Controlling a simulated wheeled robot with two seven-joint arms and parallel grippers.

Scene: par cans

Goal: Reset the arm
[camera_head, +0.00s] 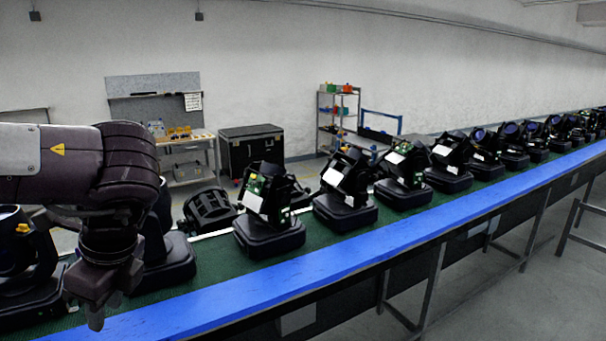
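My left arm comes in from the left edge and bends down at the wrist. My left gripper (93,309) hangs over the near left part of the conveyor, pointing down. Its fingers are dark and small in the picture, so whether they are open or shut is unclear. I see nothing hanging from it. The arm partly hides a par can (170,263) just to its right and another par can (27,285) at the far left. My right gripper does not show.
Several black par cans, such as one (269,235) with a green board, stand along the green belt (210,284), edged by a blue strip (350,262). A black case (252,150), a workbench (186,142) and a shelf rack (338,115) stand behind.

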